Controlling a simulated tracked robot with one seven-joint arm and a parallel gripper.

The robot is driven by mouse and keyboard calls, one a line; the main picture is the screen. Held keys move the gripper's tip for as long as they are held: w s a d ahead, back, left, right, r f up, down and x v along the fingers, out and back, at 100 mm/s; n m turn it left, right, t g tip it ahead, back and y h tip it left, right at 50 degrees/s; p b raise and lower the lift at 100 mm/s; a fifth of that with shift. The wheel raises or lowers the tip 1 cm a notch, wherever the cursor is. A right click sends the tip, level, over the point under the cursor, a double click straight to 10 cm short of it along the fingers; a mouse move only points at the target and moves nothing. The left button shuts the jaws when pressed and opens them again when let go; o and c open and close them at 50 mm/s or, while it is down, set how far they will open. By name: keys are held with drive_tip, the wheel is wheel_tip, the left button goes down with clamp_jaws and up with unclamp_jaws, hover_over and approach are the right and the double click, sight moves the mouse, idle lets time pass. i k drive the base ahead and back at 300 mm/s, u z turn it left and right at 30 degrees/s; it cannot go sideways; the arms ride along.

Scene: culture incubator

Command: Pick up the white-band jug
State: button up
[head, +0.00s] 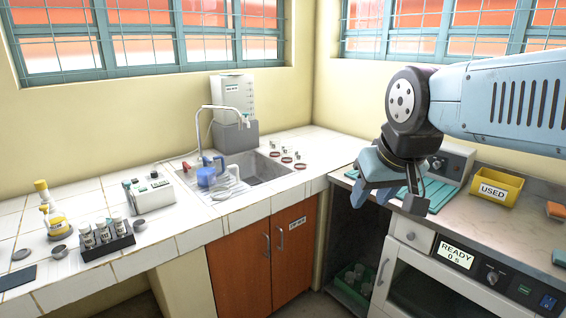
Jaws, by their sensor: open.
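A blue jug (206,177) stands at the left edge of the sink, on or beside a white draining rack (230,189). Another bluish vessel seems to stand close behind it, partly hidden. I cannot make out a white band on either one at this size. My gripper (388,196) is open and appears empty. It hangs from my arm at the right, pointing down in front of the right-hand counter, well to the right of the jug and apart from it.
The sink (258,172) has a tall white tap (224,108). Several small red-rimmed items (287,158) lie right of it. A white device (148,190) and a vial rack (108,246) stand left. A yellow "USED" bin (497,187) sits on the right counter.

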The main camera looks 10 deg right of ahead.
sight(219, 186)
drive_tip(key=z, duration=0.05)
drive_tip(key=k, duration=0.65)
drive_tip(key=u, duration=0.45)
drive_tip(key=i, duration=0.7)
drive_tip(key=u, duration=0.6)
drive_tip(key=i, duration=0.85)
drive_tip(key=z, duration=0.6)
